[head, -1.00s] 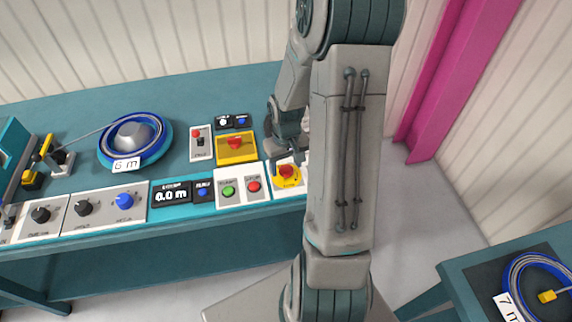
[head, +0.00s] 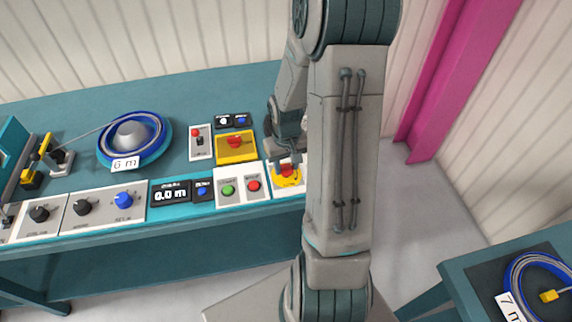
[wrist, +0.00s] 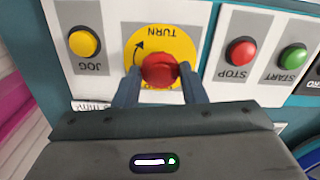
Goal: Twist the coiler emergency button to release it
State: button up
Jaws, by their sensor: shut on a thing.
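The coiler emergency button (wrist: 160,69) is a red mushroom knob on a round yellow plate (wrist: 186,48) marked TURN with a curved arrow. In the head view the red button (head: 287,169) is at the right end of the panel row, partly hidden by my gripper (head: 286,165). In the wrist view my gripper (wrist: 160,84) has one finger on each side of the red knob, shut on it. The knob is still on its plate.
A yellow JOG button (wrist: 84,42) is beside the plate, with red STOP (wrist: 241,52) and green START (wrist: 293,58) buttons on the other side. A red button on a yellow box (head: 235,143) stands behind. A blue cable reel (head: 157,129) lies further left.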

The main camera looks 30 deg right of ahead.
jog(key=m+b, duration=0.2)
jog(key=m, duration=0.1)
jog(key=shift+f+m, duration=0.1)
jog(key=shift+m, duration=0.2)
jog(key=shift+m+b, duration=0.75)
jog(key=shift+m, duration=0.85)
jog(key=o, duration=1)
jog(key=shift+r, duration=0.25)
notch_tip(320, 180, up, 14)
jog(key=shift+f, duration=0.2)
